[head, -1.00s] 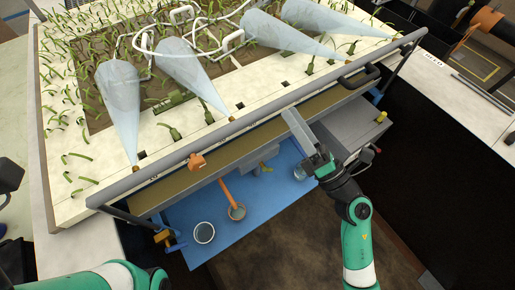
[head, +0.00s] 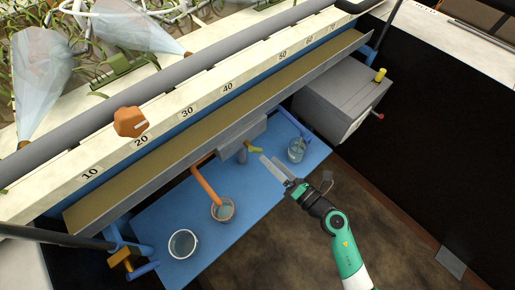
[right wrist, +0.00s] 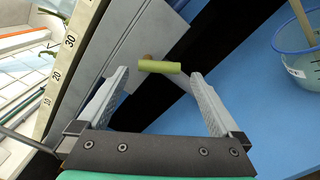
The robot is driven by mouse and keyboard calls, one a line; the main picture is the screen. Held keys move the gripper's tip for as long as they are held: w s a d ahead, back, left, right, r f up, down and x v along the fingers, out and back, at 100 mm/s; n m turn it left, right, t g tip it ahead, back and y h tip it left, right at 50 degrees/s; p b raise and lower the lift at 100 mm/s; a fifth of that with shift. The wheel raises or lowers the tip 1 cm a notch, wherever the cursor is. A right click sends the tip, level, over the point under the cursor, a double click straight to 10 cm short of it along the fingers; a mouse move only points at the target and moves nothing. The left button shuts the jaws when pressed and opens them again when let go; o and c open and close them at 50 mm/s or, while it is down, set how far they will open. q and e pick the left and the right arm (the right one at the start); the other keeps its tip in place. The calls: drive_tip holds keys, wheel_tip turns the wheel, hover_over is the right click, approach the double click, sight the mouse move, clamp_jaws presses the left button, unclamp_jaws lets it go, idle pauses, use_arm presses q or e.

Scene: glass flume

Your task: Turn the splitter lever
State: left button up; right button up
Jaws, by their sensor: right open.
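The splitter lever is a short yellow-green handle (head: 254,149) under the grey splitter box (head: 241,129), below the long trough. In the right wrist view the lever (right wrist: 160,67) lies crosswise between my fingertips, apart from both as far as I can see. My right gripper (head: 271,160) is open and empty, its fingers pointing at the lever from the lower right. The right wrist view shows both fingers (right wrist: 160,75) spread wide. My left gripper is not in view.
An orange pipe (head: 206,185) runs from the box to a bucket (head: 222,209) on the blue shelf (head: 165,215). A white-rimmed bucket (head: 183,244) stands left, and another bucket (head: 297,150) under a blue pipe (head: 291,122). A grey cabinet (head: 337,93) is at right.

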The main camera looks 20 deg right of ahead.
sight(258, 148)
drive_tip(key=b+x, duration=0.1)
drive_tip(key=x, duration=0.6)
drive_tip(key=shift+w+b, duration=0.2)
drive_tip(key=shift+b, duration=0.1)
drive_tip(key=c, duration=1.2)
drive_tip(key=shift+o, duration=0.2)
